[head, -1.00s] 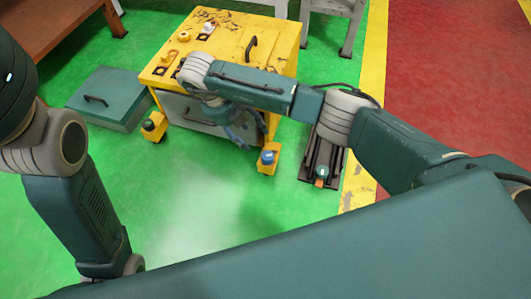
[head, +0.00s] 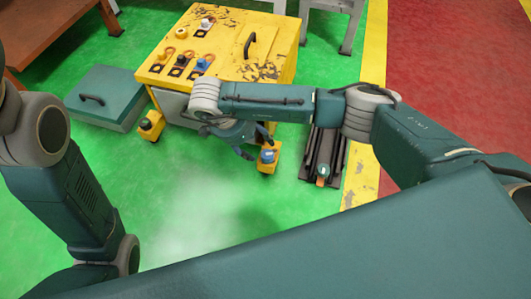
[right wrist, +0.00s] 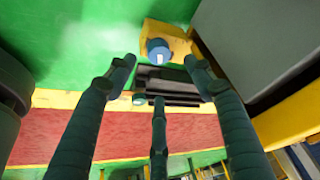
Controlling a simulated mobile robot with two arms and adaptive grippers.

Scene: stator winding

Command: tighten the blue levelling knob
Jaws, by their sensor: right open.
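The blue levelling knob (head: 268,156) sits on a yellow foot at the cabinet's front right corner, close to the floor. In the right wrist view the blue knob (right wrist: 158,49) shows on its yellow bracket (right wrist: 168,34), beyond my fingertips. My right gripper (head: 255,143) is open and empty, just up and left of the knob in the head view. In the right wrist view its fingers (right wrist: 160,72) are spread, with the knob framed between and beyond the two outer ones. I cannot tell whether a finger touches it. My left gripper is outside the picture.
The yellow cabinet (head: 270,62) carries several knobs and fittings on top. Another yellow foot (head: 150,124) with a dark knob stands at its left corner. A dark rail unit (head: 322,158) lies right of the blue knob. The green floor (head: 195,190) in front is clear.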

